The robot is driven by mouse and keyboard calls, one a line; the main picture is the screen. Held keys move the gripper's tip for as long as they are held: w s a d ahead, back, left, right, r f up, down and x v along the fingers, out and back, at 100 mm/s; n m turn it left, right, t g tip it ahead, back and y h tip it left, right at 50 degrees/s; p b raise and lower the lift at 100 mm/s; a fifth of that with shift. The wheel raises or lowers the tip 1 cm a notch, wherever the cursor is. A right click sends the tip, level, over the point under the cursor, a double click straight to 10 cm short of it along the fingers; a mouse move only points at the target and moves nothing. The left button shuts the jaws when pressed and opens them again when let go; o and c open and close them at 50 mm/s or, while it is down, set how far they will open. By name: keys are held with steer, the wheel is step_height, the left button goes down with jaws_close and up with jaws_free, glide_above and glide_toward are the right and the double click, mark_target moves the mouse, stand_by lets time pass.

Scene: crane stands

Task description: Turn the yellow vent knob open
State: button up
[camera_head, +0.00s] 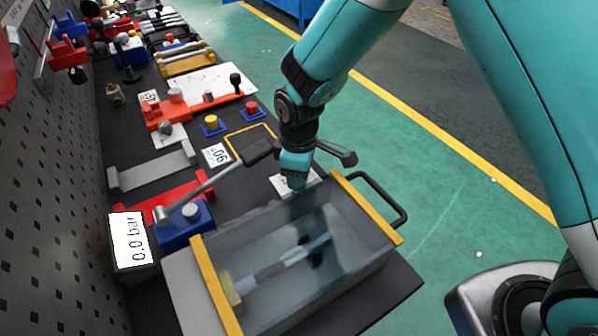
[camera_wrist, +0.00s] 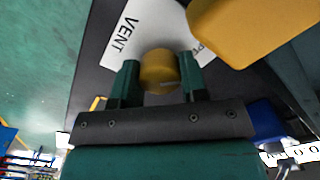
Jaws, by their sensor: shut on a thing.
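The yellow vent knob (camera_wrist: 159,68) is round and sits on a white plate marked VENT (camera_wrist: 135,28) in the wrist view. My gripper (camera_wrist: 158,80) has its two dark green fingers on either side of the knob, shut on it. A pale line shows on the knob's near edge. In the head view my gripper (camera_head: 295,172) points down at the white plate (camera_head: 280,184), just behind the clear box. The knob itself is hidden there, so I cannot tell its angle.
The clear box (camera_head: 290,265) with yellow end frames (camera_head: 217,285) stands close in front of my gripper. A long grey lever (camera_head: 205,187) on a blue block lies to the left. A display (camera_head: 128,240) reads 0.0 bar.

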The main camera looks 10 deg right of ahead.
steer(key=o, duration=0.9)
steer(key=shift+r, duration=0.15)
step_height(320, 180, up, 17)
steer(key=shift+r+b, duration=0.1)
steer(key=shift+b, duration=0.45)
